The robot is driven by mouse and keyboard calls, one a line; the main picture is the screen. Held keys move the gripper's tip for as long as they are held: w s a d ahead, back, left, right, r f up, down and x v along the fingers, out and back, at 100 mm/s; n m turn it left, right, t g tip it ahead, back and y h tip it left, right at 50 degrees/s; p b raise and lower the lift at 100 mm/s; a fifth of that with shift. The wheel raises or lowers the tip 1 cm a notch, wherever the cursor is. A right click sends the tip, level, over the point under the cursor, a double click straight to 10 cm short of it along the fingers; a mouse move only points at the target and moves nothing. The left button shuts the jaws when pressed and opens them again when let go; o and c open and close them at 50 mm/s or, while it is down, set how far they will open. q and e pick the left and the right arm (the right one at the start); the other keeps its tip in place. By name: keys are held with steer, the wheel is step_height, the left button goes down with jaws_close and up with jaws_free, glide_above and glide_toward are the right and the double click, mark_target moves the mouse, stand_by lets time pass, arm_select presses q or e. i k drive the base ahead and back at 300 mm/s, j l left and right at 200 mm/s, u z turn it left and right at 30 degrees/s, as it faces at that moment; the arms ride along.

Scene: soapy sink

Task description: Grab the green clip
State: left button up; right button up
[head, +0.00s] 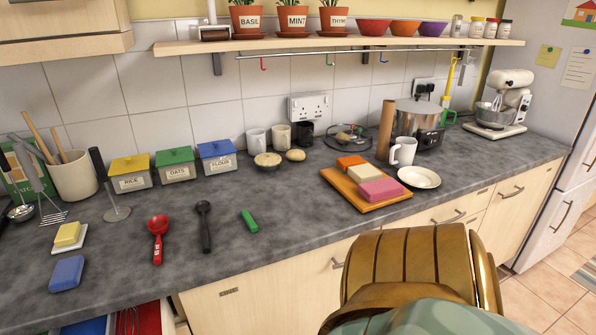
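A small green clip (249,221) lies flat on the dark grey countertop (300,205), near its front edge and right of a black spoon. It looks like a short green bar, and nothing touches it. Neither of my grippers shows in the head view. A gold and teal part, which seems to be mine, fills the lower right and hides some of the cabinet fronts.
Left of the clip lie a black spoon (205,226) and a red spoon (157,238). A wooden board (340,180) with coloured blocks is to the right. Counter around the clip is clear. A shelf (340,43) overhangs the back.

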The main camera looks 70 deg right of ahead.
mark_target(252, 226)
steer(key=z, duration=1.8)
steer(key=i+l+u, duration=0.15)
steer(key=l, duration=0.15)
